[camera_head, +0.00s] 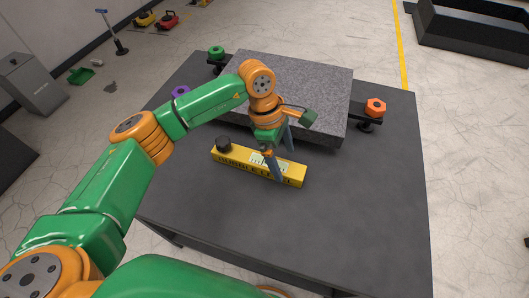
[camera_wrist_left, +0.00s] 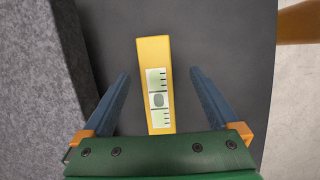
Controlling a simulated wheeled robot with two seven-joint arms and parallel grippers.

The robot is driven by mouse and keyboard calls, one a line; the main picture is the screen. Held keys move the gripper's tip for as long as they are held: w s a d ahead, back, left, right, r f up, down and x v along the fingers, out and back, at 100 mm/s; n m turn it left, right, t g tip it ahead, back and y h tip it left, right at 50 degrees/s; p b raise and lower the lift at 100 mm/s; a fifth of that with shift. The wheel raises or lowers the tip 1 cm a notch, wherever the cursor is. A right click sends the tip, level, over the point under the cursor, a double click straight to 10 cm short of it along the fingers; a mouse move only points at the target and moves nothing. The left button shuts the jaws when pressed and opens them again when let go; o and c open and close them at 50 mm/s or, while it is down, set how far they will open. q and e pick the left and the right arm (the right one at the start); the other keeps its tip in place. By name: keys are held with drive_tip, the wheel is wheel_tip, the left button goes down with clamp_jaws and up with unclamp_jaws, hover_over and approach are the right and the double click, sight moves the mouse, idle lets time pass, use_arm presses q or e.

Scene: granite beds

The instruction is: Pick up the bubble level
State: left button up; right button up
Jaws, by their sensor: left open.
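The bubble level (camera_head: 231,163) is a yellow bar with dark lettering on its side and a pale vial window on top. It lies on the dark table in front of the granite slab. A black knob stands at its left end in the head view. My left gripper (camera_head: 282,159) is over the level, with one finger in front of it and one behind. In the left wrist view, the level (camera_wrist_left: 155,55) lies between the open blue fingers of my left gripper (camera_wrist_left: 158,82), with gaps on both sides. My right gripper is not in view.
The grey granite slab (camera_head: 310,85) rests on the dark table (camera_head: 370,205), close behind the level. An orange knob (camera_head: 375,107) is at its right, a green knob (camera_head: 216,52) and a purple ring (camera_head: 181,91) at its left. The table's front right is clear.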

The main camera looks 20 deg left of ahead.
sight(258, 158)
use_arm(q)
drive_tip(key=a+y, duration=0.1)
drive_tip(key=a, duration=0.1)
drive_tip(key=w+a+y, duration=0.1)
drive_tip(key=a, duration=0.1)
drive_tip(key=a+y, duration=0.1)
drive_tip(key=a, duration=0.2)
drive_tip(key=shift+w+r, duration=0.35)
drive_tip(key=shift+r, duration=0.05)
drive_tip(key=f, duration=0.2)
drive_tip(key=f+p, duration=0.1)
drive_tip(key=f, duration=0.3)
drive_tip(key=shift+s+d+f, duration=0.2)
drive_tip(key=shift+s+f, duration=0.05)
drive_tip(key=shift+r, duration=0.1)
clamp_jaws()
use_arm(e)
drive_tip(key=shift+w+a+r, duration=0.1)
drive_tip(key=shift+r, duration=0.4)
